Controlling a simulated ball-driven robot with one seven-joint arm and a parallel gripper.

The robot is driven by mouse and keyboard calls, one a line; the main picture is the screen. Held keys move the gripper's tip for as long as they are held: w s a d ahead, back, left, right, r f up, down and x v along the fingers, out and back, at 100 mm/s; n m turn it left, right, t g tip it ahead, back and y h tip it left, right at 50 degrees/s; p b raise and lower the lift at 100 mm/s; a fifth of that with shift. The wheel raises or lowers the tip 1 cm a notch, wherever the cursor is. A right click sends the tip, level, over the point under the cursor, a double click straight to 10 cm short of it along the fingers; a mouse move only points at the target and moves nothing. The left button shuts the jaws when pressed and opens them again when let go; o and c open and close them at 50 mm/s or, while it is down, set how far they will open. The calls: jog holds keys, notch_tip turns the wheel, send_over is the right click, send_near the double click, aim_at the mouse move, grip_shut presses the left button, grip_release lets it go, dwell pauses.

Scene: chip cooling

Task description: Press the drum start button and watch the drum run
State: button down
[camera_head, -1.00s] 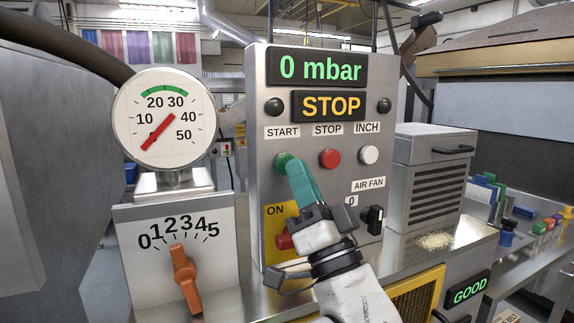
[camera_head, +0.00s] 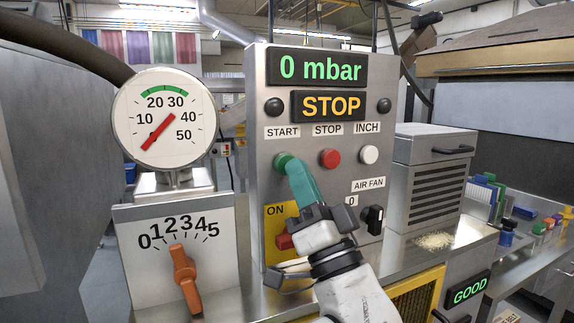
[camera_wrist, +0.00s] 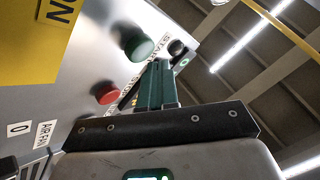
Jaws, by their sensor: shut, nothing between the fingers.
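The control panel (camera_head: 257,110) is a grey upright box. Its displays read "0 mbar" (camera_head: 318,68) and "STOP" (camera_head: 330,106). The green START button (camera_head: 281,160) is under its label, with the red STOP button (camera_head: 330,158) and white INCH button (camera_head: 369,155) to its right. My gripper (camera_head: 293,165) is shut and empty, its teal fingers at the START button's lower right edge. The wrist view shows the green button (camera_wrist: 139,45) just beyond the fingertips (camera_wrist: 161,66); I cannot tell whether they touch. The drum cannot be made out.
The dial gauge (camera_head: 164,118) has its needle near zero. Below it an orange knob (camera_head: 185,280) points near 2. A red switch (camera_head: 284,241) on a yellow plate and the AIR FAN knob (camera_head: 372,219) flank my gripper. A "GOOD" display (camera_head: 470,290) is lower right.

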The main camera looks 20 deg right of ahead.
jog(key=shift+w, duration=0.1)
jog(key=shift+w, duration=0.3)
jog(key=shift+w, duration=0.5)
dwell(1.0)
jog(key=shift+s, duration=0.9)
jog(key=s, duration=0.5)
dwell(0.5)
dwell(0.6)
